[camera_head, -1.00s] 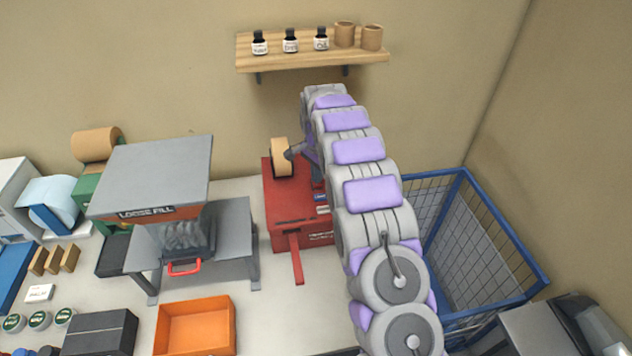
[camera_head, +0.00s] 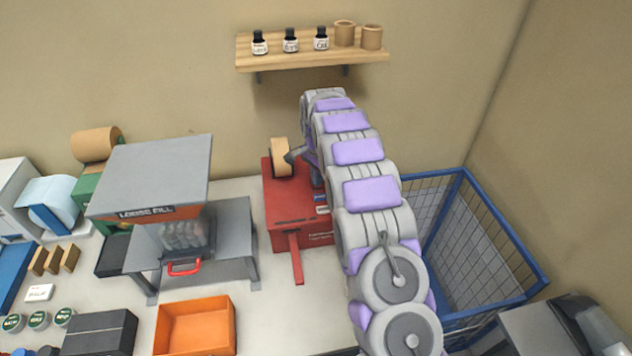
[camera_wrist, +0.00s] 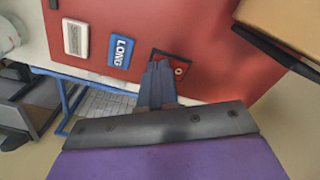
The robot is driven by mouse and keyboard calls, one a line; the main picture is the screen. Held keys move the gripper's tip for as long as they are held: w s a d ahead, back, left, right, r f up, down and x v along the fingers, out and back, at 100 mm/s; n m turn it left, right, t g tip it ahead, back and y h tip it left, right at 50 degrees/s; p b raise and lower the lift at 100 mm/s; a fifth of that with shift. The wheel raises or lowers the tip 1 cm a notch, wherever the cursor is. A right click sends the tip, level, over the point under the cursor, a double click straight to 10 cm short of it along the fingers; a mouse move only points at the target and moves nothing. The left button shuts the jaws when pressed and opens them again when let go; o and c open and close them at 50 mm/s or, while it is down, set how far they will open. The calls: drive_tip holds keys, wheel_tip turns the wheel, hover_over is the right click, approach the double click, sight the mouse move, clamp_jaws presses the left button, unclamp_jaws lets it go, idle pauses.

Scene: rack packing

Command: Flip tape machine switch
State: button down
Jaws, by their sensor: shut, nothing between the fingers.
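The red tape machine (camera_head: 290,215) stands on the white table below the shelf, with a tan tape roll (camera_head: 281,157) at its back. In the wrist view its red panel (camera_wrist: 215,45) carries a white key (camera_wrist: 76,38), a blue key marked LONG (camera_wrist: 121,51) and a dark-framed red switch (camera_wrist: 178,66). My gripper (camera_wrist: 159,68) is shut and empty, its fingertips at the left part of that switch and covering some of it. I cannot tell whether they touch it.
A blue wire basket (camera_head: 480,250) stands right of the machine. The grey loose fill dispenser (camera_head: 155,180) is to the left, with an orange tray (camera_head: 195,325) in front. A wooden shelf (camera_head: 310,55) with bottles hangs above.

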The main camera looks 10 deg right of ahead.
drive_tip(key=shift+f, duration=0.3)
drive_tip(key=shift+r, duration=0.1)
drive_tip(key=shift+r, duration=0.55)
drive_tip(key=shift+r+p, duration=1.25)
drive_tip(key=shift+r, duration=1.6)
